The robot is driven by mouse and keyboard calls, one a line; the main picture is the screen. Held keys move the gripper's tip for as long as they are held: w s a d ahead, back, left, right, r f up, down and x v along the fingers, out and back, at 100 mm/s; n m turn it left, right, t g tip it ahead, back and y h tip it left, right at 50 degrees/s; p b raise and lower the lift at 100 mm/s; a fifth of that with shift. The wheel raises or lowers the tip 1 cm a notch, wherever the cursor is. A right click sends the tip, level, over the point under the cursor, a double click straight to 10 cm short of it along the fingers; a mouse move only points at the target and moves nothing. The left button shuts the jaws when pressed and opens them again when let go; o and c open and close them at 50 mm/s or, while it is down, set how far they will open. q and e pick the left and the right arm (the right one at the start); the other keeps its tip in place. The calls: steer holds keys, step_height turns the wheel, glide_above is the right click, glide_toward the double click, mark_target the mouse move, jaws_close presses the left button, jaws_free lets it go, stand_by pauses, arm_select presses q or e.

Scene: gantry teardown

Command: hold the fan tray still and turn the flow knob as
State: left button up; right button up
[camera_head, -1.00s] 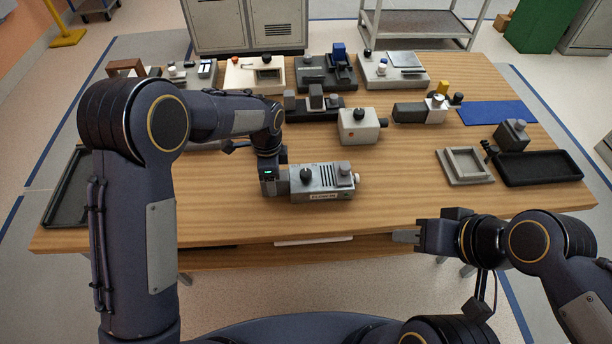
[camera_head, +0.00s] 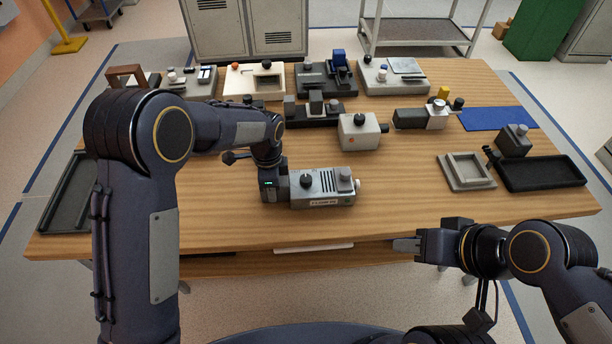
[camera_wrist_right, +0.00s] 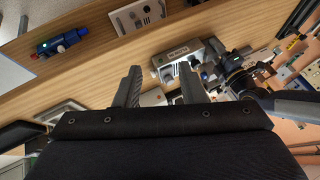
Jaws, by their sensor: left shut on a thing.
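A grey vented box with a label on its front, apparently the fan tray (camera_head: 325,190), sits near the front middle of the wooden table. It carries a round black knob (camera_head: 306,180) on top and a grey knob (camera_head: 345,174) near its right end. I cannot read which is the flow knob. My left gripper (camera_head: 284,187) is shut on the box's left end. The box also shows in the right wrist view (camera_wrist_right: 178,62), beyond my fingers. My right gripper (camera_head: 402,245) is empty, off the table's front edge, right of the box; its fingers (camera_wrist_right: 160,88) stand apart.
A cream box with a black knob (camera_head: 359,137) stands behind the fan tray. Several devices line the table's back. A light square frame (camera_head: 466,183) and a black tray (camera_head: 543,187) lie at the right. The front right of the tabletop is clear.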

steer(key=o, duration=0.3)
steer(key=shift+w+r, duration=0.1)
steer(key=shift+w, duration=0.05)
steer(key=w+r+n+g, duration=0.2)
steer(key=w+r+n, duration=0.2)
steer(key=w+n, duration=0.25)
steer(key=n+g, duration=0.5)
steer(key=n, duration=1.3)
glide_above(306, 178)
steer(key=w+d, duration=0.2)
steer(key=d, duration=0.3)
step_height(306, 178, down, 7)
steer(key=shift+m, duration=0.25)
steer(key=x, duration=1.1)
steer(key=shift+s+a, duration=0.25)
steer(key=shift+a, duration=0.2)
steer(key=shift+c, duration=0.2)
steer(key=c, duration=0.9)
